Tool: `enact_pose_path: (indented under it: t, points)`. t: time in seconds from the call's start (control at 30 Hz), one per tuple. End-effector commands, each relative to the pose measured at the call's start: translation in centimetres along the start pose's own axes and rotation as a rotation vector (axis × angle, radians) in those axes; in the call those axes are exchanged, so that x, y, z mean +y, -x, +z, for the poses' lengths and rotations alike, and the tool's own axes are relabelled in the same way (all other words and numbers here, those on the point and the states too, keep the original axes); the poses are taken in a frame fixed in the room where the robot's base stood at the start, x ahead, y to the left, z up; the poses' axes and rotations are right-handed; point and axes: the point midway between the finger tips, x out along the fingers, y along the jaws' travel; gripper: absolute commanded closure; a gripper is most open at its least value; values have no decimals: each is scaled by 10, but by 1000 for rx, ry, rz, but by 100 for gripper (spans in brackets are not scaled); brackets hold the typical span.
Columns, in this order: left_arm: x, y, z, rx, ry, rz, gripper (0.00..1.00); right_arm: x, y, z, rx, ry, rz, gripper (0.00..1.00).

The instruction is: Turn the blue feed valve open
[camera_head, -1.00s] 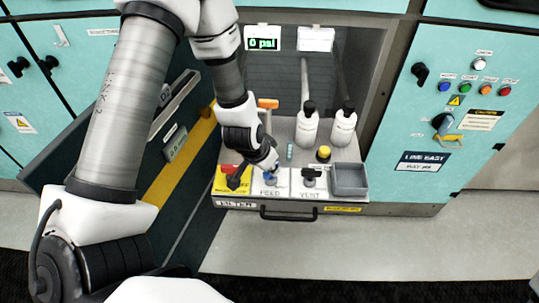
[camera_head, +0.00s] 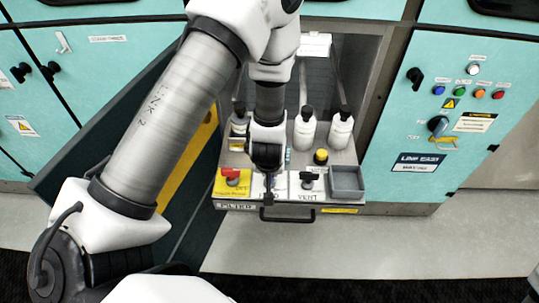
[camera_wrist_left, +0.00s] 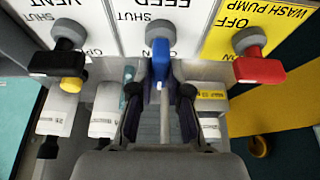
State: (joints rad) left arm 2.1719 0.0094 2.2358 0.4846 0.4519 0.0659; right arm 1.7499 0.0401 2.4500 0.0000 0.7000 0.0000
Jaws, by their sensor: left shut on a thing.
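The blue feed valve (camera_wrist_left: 160,62) shows at the top middle of the left wrist view, on the white FEED plate (camera_wrist_left: 135,20). Its blue handle points down the picture, between my fingers. My left gripper (camera_wrist_left: 160,95) is shut on the blue handle, though a gap seems to show beside each finger. In the head view my left gripper (camera_head: 268,190) comes down from above over the FEED plate and hides the valve. The words SHUT and part of OPEN are readable near the valve, upside down. My right gripper is not in view.
The red wash pump handle (camera_wrist_left: 260,68) on a yellow plate and the black vent handle (camera_wrist_left: 58,60) flank the valve closely. White bottles (camera_head: 305,130) stand behind. A grey bin (camera_head: 347,180) sits at the right. An open door (camera_head: 170,170) stands left.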

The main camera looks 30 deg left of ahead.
Motion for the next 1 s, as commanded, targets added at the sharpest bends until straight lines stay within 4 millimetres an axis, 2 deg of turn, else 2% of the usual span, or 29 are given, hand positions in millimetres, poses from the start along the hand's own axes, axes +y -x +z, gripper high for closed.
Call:
enact_pose_path:
  t: [0.43, 0.47, 0.5, 0.53, 0.87, 1.0]
  points:
    - [-1, -1, 2, -5, 14, -7, 100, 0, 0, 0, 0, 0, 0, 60]
    - [-1, -1, 2, -5, 14, -7, 80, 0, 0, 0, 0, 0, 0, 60]
    - [-1, -1, 2, -5, 13, -7, 66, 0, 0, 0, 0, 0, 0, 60]
    - [0, -1, 2, -4, 13, -7, 58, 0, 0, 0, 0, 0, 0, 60]
    - [0, 2, 0, -1, 12, -5, 58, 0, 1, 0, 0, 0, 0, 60]
    - [1, 21, -1, 1, 9, -4, 58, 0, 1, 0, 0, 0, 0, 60]
